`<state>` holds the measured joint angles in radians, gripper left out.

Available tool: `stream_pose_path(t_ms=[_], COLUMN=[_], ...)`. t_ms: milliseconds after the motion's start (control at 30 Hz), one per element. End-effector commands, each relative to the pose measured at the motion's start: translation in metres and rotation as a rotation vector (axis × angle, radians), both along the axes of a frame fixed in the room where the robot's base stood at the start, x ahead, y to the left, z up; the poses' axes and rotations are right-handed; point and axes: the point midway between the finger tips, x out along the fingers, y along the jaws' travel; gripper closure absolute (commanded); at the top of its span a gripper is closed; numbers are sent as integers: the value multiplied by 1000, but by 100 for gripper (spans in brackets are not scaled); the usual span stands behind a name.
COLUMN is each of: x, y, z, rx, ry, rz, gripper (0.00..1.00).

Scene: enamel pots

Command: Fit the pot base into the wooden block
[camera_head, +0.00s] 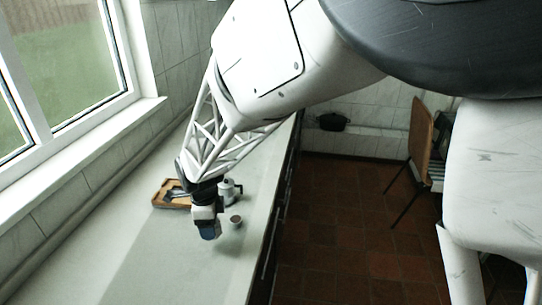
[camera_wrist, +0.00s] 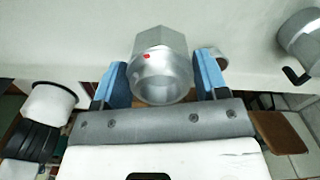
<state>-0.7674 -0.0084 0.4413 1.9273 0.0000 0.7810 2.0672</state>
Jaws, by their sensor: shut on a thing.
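The pot base (camera_wrist: 162,62) is a silvery faceted metal piece with a round rim toward the wrist camera and a small red mark. It sits between the blue fingers of my gripper (camera_wrist: 162,82), which is shut on it. In the head view my gripper (camera_head: 209,232) is over the worktop, and the pot base there is hidden or too small to make out. A brown wooden tray-like piece (camera_head: 158,203) lies behind my gripper, with dark and grey things in it. I cannot tell whether this is the wooden block.
A grey pot with a dark handle (camera_head: 236,192) stands behind my gripper; a similar metal body (camera_wrist: 302,38) shows at the wrist view's right. A small round cup (camera_head: 236,221) stands close right of my gripper. The worktop (camera_head: 160,265) in front is clear. The window wall borders its left.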

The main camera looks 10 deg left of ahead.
Motion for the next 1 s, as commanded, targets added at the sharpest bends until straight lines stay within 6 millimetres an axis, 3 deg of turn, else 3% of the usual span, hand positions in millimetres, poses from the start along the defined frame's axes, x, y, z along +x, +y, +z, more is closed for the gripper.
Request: stream_pose_path(t_ms=[500,1000], x=[90,162], y=[96,178], z=[12,14], rx=[1,0], ry=[-1,0], rz=[176,340], gripper=[66,66])
